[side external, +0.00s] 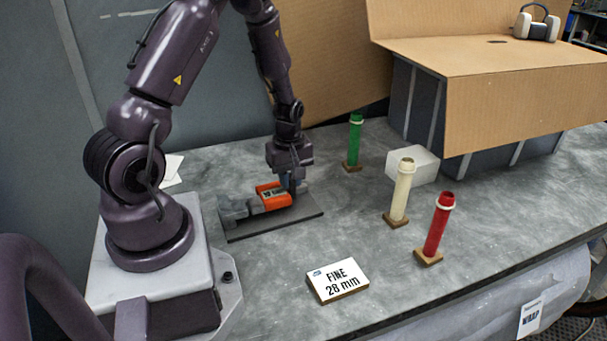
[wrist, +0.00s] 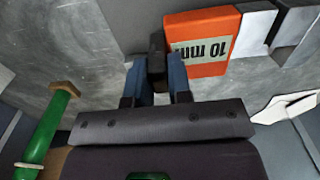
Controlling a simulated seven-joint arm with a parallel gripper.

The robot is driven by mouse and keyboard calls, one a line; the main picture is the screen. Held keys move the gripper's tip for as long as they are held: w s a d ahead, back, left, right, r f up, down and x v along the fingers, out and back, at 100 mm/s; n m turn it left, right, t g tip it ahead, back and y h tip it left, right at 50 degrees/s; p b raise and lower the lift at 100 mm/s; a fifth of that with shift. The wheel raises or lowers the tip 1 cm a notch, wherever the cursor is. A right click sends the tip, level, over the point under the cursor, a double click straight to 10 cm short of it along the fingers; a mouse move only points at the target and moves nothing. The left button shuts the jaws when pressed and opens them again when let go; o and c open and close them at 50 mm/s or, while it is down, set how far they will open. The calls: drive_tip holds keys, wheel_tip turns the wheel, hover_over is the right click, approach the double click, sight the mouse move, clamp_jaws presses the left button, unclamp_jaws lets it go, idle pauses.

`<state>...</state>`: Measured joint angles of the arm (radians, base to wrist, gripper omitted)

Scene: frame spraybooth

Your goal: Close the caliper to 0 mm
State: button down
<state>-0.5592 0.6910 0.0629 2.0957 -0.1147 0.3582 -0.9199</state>
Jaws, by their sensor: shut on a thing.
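The caliper lies on a dark base plate (side external: 300,222) in the side view. Its orange slider (side external: 273,197) also shows in the wrist view (wrist: 203,42), with a label reading "10 mm". Grey jaws (side external: 236,209) are at the slider's left in the side view; in the wrist view they are at its right, with a narrow gap between two pale jaw pieces (wrist: 258,28). My gripper (side external: 290,184) is at the slider's right end. Its two blue fingers (wrist: 157,66) are shut on a dark tab (wrist: 156,45) beside the orange body. The tab's lower part is hidden.
Green (side external: 355,140), cream (side external: 402,190) and red (side external: 438,225) posts and a translucent block (side external: 412,165) stand to the right. A cardboard-topped box (side external: 480,60) is behind. The bench between card and plate is clear.

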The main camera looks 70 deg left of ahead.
drive_tip(key=shift+s, duration=0.65)
drive_tip(key=c, duration=1)
unclamp_jaws()
drive_tip(key=shift+c, duration=0.2)
drive_tip(key=shift+r, duration=0.15)
wheel_tip(320, 180, up, 13)
